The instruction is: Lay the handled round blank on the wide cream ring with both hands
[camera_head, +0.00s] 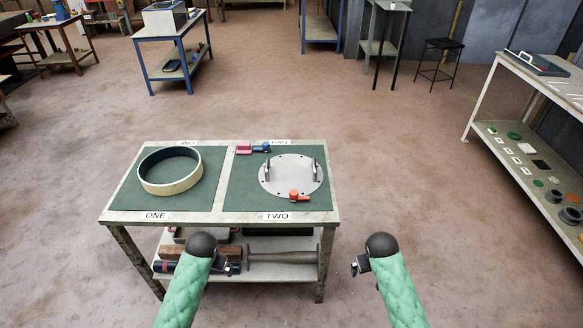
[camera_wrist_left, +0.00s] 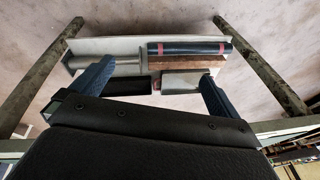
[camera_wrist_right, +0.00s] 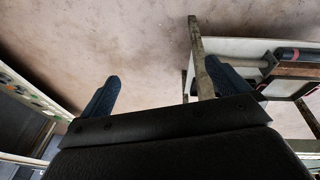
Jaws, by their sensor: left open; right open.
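The handled round blank (camera_head: 279,182) is a flat grey disc with two upright handles and small holes round its rim. It lies on the green mat marked TWO, on the right half of the table. The wide cream ring (camera_head: 168,186), dark-lined inside, lies on the mat marked ONE, on the left half; nothing covers it. My left gripper (camera_head: 232,268) is in front of the table's near edge, open and empty; its spread fingers show in the left wrist view (camera_wrist_left: 150,85). My right gripper (camera_head: 357,268) is open and empty, right of the table; it shows in the right wrist view (camera_wrist_right: 150,92).
A red-orange tool (camera_head: 299,196) sits at the disc's near edge. A red and blue tool (camera_head: 252,149) lies at the back of the mat. A shelving rack (camera_head: 482,95) stands at right.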

